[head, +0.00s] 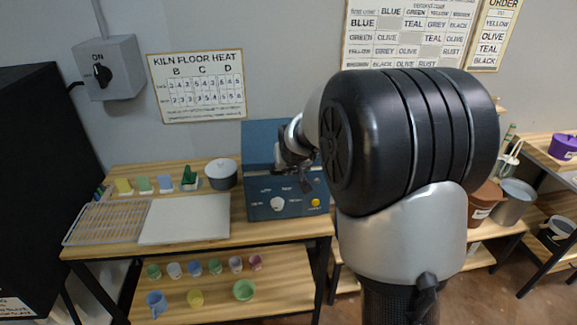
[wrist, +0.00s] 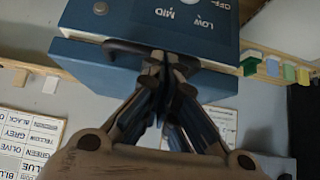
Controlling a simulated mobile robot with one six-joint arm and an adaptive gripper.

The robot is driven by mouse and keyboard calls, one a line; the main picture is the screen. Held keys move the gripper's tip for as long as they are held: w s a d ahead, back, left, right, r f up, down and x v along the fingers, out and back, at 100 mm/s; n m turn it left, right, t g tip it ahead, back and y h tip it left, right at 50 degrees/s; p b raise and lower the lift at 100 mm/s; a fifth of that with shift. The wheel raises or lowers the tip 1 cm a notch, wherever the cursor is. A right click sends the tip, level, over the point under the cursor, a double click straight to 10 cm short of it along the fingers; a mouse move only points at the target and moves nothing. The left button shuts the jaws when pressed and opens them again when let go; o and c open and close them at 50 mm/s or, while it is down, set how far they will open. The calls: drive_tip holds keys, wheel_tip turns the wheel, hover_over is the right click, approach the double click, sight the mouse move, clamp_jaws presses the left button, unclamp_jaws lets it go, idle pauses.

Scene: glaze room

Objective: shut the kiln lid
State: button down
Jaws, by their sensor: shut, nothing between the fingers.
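The blue kiln (head: 265,209) sits on the right part of the wooden bench, with its dial panel facing front. Its blue top (head: 262,138) shows behind the panel. In the wrist view the kiln's dial panel (wrist: 150,15) is at the top, upside down. Below it is the lid slab (wrist: 85,61) with a dark handle (wrist: 120,48). The lid looks low over the body, with a narrow seam; I cannot tell if it is fully shut. My gripper (head: 305,186) is shut and empty at the handle (wrist: 163,62). Its fingers hide part of the lid; contact is unclear.
Left of the kiln are a grey pot (head: 221,174), a white board (head: 185,222), a wire rack (head: 105,223) and small coloured tiles (head: 144,185). Small cups and bowls stand on the lower shelf (head: 270,282). A wall switch (head: 108,70) reads ON. My arm hides the kiln's right side.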

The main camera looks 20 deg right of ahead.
drive_tip(key=p+v, duration=0.3)
drive_tip(key=v, duration=1)
drive_tip(key=shift+s+f, duration=0.15)
drive_tip(key=shift+f, duration=0.05)
